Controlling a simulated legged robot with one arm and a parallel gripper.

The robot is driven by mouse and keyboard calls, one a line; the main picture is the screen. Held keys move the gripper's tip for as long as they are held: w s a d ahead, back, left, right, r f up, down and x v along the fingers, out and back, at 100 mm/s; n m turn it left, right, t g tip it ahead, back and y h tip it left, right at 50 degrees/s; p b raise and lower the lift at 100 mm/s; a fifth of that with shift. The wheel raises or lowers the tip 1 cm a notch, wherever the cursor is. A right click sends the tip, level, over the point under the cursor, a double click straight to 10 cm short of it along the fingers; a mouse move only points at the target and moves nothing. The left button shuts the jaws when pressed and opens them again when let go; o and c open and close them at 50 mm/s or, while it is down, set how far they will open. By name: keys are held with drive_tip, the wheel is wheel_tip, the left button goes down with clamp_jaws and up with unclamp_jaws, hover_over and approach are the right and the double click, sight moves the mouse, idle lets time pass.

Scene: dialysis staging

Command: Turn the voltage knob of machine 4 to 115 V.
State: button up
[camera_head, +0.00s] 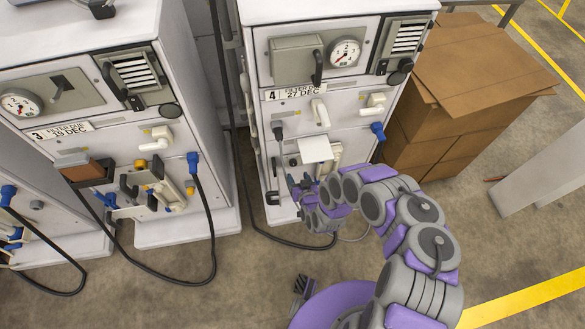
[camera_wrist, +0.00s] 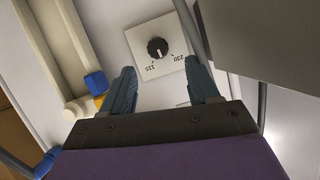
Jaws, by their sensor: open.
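Machine 4 (camera_head: 270,118) stands upright in the middle of the head view, with a "4" and "27 DEC" label. The black round voltage knob (camera_wrist: 157,47) sits on a pale square plate (camera_wrist: 140,36) in the wrist view. The plate carries 115 and 230, seen upside down. A small white mark shows on the knob's lower side; I cannot tell exactly which number it points at. My gripper (camera_wrist: 160,66) is open and empty, its two blue-grey fingers either side of the plate's lower part, apart from the knob. In the head view my gripper (camera_head: 298,184) is at machine 4's lower front; the knob is hidden there.
A white flap (camera_head: 315,149) juts from machine 4 above my gripper. A dark grey panel (camera_wrist: 270,45) fills the wrist view's upper right. A blue connector (camera_head: 378,131) is to the right. Cardboard boxes (camera_head: 430,125) stand right, machine 3 (camera_head: 95,150) left. A black cable crosses the floor.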

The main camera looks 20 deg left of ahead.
sight(294, 165)
drive_tip(key=w, duration=0.1)
drive_tip(key=w+f+b, duration=0.1)
drive_tip(key=w, duration=0.1)
drive_tip(key=shift+w+a+f, duration=0.15)
drive_tip(key=shift+w+a, duration=0.05)
drive_tip(key=shift+a, duration=0.2)
drive_tip(key=w+a, duration=0.1)
drive_tip(key=w+a+f+b, duration=0.1)
drive_tip(key=w+a+f, duration=0.1)
drive_tip(key=a, duration=0.1)
drive_tip(key=shift+b, duration=0.35)
drive_tip(key=shift+w+d+r, duration=0.15)
drive_tip(key=shift+d+r, duration=0.1)
drive_tip(key=shift+d, duration=0.45)
drive_tip(key=shift+a+f, duration=0.25)
drive_tip(key=shift+a, duration=0.4)
drive_tip(key=c, duration=0.5)
drive_tip(key=shift+d+r, duration=0.1)
drive_tip(key=shift+d, duration=0.15)
drive_tip(key=c, duration=0.5)
drive_tip(key=shift+c, duration=0.2)
